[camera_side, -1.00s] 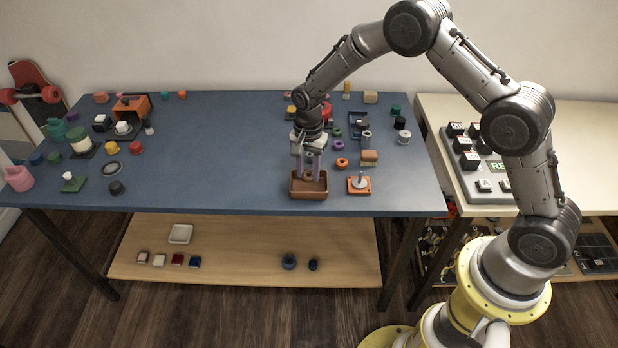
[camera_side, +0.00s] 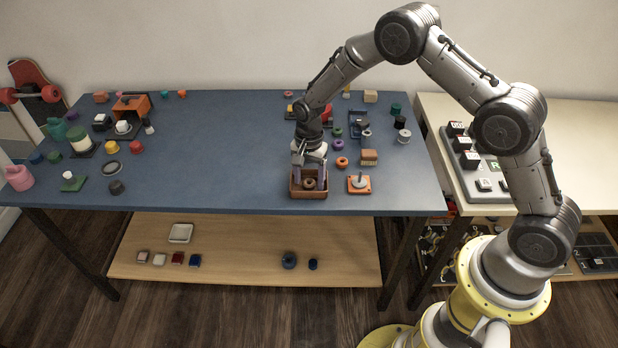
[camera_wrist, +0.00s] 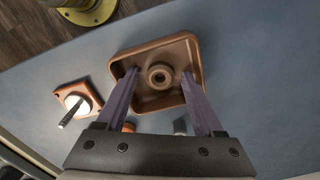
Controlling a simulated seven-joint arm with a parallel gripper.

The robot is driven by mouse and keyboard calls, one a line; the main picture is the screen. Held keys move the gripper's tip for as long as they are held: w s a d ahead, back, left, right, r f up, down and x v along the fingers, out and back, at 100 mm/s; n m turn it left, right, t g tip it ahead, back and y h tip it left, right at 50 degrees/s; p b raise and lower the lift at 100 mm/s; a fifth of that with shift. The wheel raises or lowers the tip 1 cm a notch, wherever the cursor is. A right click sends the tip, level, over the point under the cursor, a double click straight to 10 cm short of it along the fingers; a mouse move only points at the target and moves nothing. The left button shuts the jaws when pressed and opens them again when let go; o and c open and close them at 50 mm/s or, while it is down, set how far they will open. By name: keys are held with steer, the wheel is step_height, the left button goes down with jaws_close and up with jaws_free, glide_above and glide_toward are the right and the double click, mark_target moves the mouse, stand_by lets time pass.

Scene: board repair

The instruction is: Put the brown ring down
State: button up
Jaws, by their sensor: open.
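The brown ring (camera_side: 309,184) lies flat inside the brown tray (camera_side: 309,195) near the front edge of the blue table. In the wrist view the ring (camera_wrist: 160,75) sits on the floor of the tray (camera_wrist: 150,46), between my spread fingers and apart from both. My gripper (camera_wrist: 160,82) is open and empty. In the side view my gripper (camera_side: 309,170) is over the tray, with its fingers at or just above the tray; how deep they reach is hard to tell.
An orange base with an upright peg (camera_side: 359,183) stands just right of the tray. Purple (camera_side: 338,145) and orange rings (camera_side: 341,162) and a brown block (camera_side: 369,157) are behind it.

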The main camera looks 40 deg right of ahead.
step_height(320, 180, up, 12)
steer(key=shift+r, duration=0.25)
stand_by(0.3)
steer(key=s+d+r+n+t, duration=0.25)
steer(key=s+r+n, duration=0.45)
steer(key=s+r, duration=0.9)
steer(key=s+r+n+t, duration=0.2)
steer(key=s+n, duration=0.4)
steer(key=s, duration=1)
steer(key=shift+s+d+n+t, duration=0.2)
steer(key=shift+n+t, duration=0.1)
steer(key=shift+t, duration=0.25)
